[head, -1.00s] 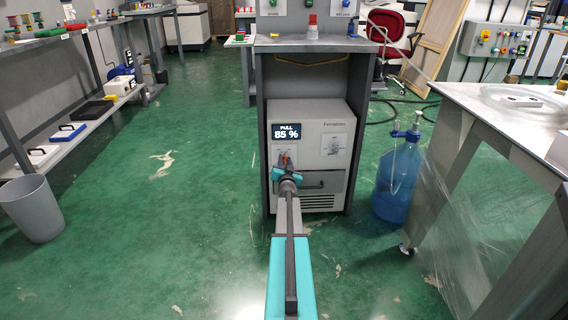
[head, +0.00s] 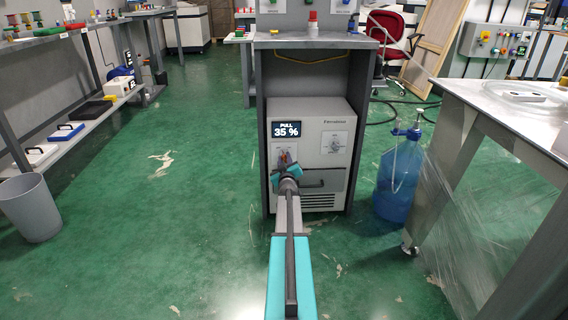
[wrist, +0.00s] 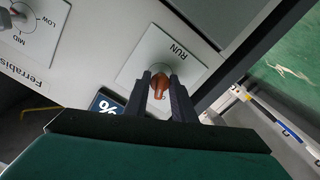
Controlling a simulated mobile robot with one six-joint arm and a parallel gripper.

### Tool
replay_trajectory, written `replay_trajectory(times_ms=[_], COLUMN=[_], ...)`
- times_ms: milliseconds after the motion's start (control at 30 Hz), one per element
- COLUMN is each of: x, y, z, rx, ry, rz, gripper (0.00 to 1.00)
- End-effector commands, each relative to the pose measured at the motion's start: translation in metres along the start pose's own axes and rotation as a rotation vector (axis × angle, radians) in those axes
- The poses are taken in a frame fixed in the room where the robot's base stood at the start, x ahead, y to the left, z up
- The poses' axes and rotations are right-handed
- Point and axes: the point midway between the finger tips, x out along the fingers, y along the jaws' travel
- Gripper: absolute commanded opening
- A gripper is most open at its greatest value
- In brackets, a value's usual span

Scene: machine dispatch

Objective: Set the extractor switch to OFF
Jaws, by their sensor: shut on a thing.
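The extractor (head: 312,115) is a pale box in a grey cabinet, with a display (head: 287,130) reading "PULL 35 %". Its orange switch (head: 285,157) sits on a white plate under the display, partly hidden by my gripper. In the wrist view the orange switch (wrist: 160,84) is between my two dark fingers, and the plate (wrist: 150,52) shows the word RUN; any other marking is hidden. My gripper (wrist: 161,95) is shut on this switch, and in the head view my gripper (head: 287,165) is rolled at a tilt.
A second dial (head: 335,146) on its own plate is right of the switch; the wrist view shows this dial (wrist: 18,15) with LOW and MID. A handle bar is below. A blue water bottle (head: 400,180) stands right of the cabinet. Open green floor lies left.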

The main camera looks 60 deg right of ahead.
Motion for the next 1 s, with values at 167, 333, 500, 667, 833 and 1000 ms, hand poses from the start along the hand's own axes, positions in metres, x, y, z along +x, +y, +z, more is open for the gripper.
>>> replay_trajectory(times_ms=[167,333,500,667,833,1000], x=[0.0009,0.0009,0.0010,0.0009,0.0009,0.0006], y=[0.0058,0.0062,0.0065,0.0067,0.0063,0.0042], z=[0.0031,0.0029,0.0028,0.0028,0.0027,0.0018], rx=[-0.083,-0.121,-0.131,-0.130,-0.129,-0.130], ry=[-0.003,-0.004,-0.005,-0.005,-0.005,-0.003], rz=[0.007,0.007,0.007,0.007,0.006,0.004], gripper=[0.01,0.01,0.01,0.01,0.28,0.28])
